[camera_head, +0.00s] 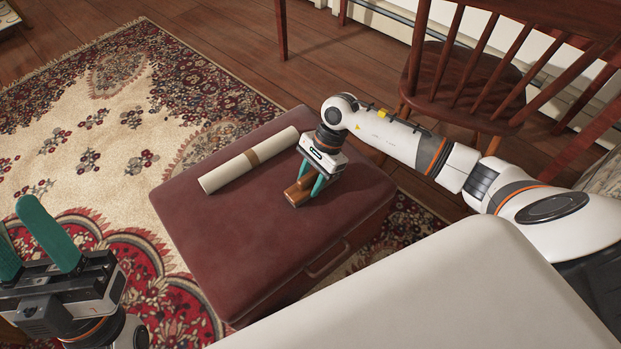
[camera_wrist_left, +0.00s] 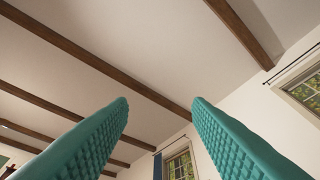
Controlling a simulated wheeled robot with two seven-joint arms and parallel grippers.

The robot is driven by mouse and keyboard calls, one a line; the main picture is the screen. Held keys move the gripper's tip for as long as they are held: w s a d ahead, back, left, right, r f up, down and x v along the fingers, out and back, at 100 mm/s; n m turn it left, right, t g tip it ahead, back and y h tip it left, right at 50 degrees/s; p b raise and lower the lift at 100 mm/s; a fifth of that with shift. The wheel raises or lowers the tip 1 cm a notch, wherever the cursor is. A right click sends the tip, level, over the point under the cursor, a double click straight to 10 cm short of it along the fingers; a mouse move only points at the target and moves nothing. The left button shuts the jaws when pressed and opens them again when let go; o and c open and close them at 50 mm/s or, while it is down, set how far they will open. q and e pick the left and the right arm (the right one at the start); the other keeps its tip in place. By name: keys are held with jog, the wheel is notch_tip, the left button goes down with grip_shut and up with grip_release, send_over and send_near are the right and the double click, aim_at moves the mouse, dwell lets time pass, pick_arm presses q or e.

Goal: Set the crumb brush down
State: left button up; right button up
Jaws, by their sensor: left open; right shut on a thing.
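The crumb brush (camera_head: 296,196) is a small brown wooden piece with a paler end. It is at the top of a dark red leather case (camera_head: 230,240), towards its right side. My right gripper (camera_head: 311,184) points down and is shut on the brush, with a green finger on each side. I cannot tell whether the brush touches the case top. My left gripper (camera_head: 38,245) is open and empty at the lower left of the head view, fingers up. Its two green fingers also show in the left wrist view (camera_wrist_left: 160,115), with nothing between them.
A rolled cream paper with a tan band (camera_head: 225,172) lies on the case, left of my right gripper. A wooden chair (camera_head: 462,85) stands behind my right arm. A patterned rug (camera_head: 100,130) covers the floor. The case's front left top is clear.

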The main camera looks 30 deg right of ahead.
jog(key=o, duration=0.9)
